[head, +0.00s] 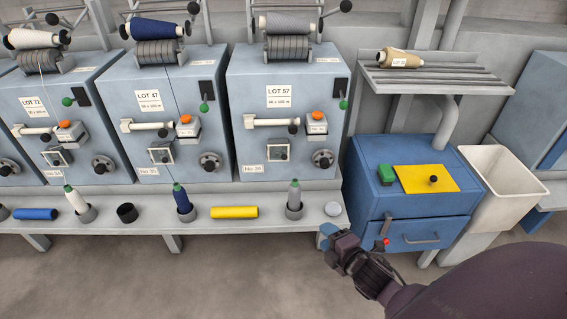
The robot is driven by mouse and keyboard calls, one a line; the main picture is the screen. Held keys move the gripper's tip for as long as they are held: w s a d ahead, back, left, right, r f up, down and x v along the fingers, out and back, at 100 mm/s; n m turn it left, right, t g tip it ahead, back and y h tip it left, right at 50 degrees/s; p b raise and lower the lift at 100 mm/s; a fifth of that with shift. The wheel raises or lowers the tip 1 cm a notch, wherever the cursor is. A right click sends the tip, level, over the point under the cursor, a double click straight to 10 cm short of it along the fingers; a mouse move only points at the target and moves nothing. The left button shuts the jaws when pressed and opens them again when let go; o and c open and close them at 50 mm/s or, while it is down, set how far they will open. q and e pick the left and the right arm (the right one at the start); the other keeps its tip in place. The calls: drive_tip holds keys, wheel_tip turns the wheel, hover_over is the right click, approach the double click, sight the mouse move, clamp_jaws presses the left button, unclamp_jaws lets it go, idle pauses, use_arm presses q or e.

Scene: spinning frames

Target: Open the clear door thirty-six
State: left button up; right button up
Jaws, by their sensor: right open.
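Three blue machine units show fully or nearly so, labelled LOT 72, LOT 47 (149,100) and LOT 57 (279,96). Each has a small square clear door on its front: the LOT 57 one (278,151), the LOT 47 one (161,154) and the LOT 72 one (56,157). All three look shut. Small position labels sit low on the fronts, too small to read surely, so I cannot tell which is thirty-six. My right gripper (328,236) is open and empty, low at the right, well apart from the doors. My left gripper is not in view.
A shelf along the units holds a blue tube (35,214), a yellow tube (234,212) and upright bobbins (294,197). A blue cabinet (372,185) with a drawer and a white bin (500,180) stand at the right. The floor in front is clear.

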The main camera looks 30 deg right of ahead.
drive_tip(key=w+d+n+t+b, duration=0.25)
drive_tip(key=w+d+n, duration=0.25)
drive_tip(key=w+n, duration=0.55)
drive_tip(key=n+y+b, duration=0.2)
drive_tip(key=n+b, duration=0.1)
drive_tip(key=n, duration=0.9)
approach(287, 160)
drive_tip(key=s+a+r, duration=0.2)
drive_tip(key=s, duration=0.2)
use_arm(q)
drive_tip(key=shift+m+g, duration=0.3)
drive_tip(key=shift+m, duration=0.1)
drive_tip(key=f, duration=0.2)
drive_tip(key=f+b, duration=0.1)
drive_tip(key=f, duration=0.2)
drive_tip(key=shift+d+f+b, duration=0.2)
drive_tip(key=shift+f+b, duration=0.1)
use_arm(e)
drive_tip(key=shift+t, duration=0.45)
drive_tip(key=w, duration=1.1)
drive_tip(key=shift+a+r, duration=0.2)
drive_tip(key=c, duration=0.8)
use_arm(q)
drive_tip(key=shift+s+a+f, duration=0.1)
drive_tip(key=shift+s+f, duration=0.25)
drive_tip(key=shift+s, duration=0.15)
use_arm(e)
drive_tip(key=shift+a, duration=0.1)
clamp_jaws()
